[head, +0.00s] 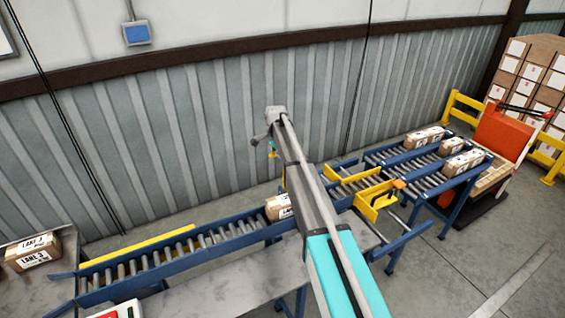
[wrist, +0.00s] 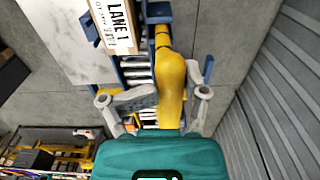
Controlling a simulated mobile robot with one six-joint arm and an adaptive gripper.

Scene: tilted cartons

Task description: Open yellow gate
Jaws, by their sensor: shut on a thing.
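In the wrist view a yellow piece (wrist: 171,85), which I take for part of the yellow gate, stands between the two fingers of my gripper (wrist: 158,98). The gripper is shut on it. The grip contact is partly hidden by the piece itself. In the head view my gripper (head: 272,147) is small, beyond the raised arm, with a bit of yellow below it. A narrow upright yellow part (head: 283,179) shows beside the arm, above the conveyor. A carton marked LANE 1 (wrist: 111,22) is close to the yellow piece, on the rollers.
The blue roller conveyor (head: 185,248) runs from lower left to upper right. Yellow plates (head: 374,202) cross it right of my arm, with an orange block (head: 398,184). Cartons (head: 425,138) sit on the far lanes. A LANE 2 carton (head: 33,251) is at left. The corrugated wall (head: 170,150) is behind.

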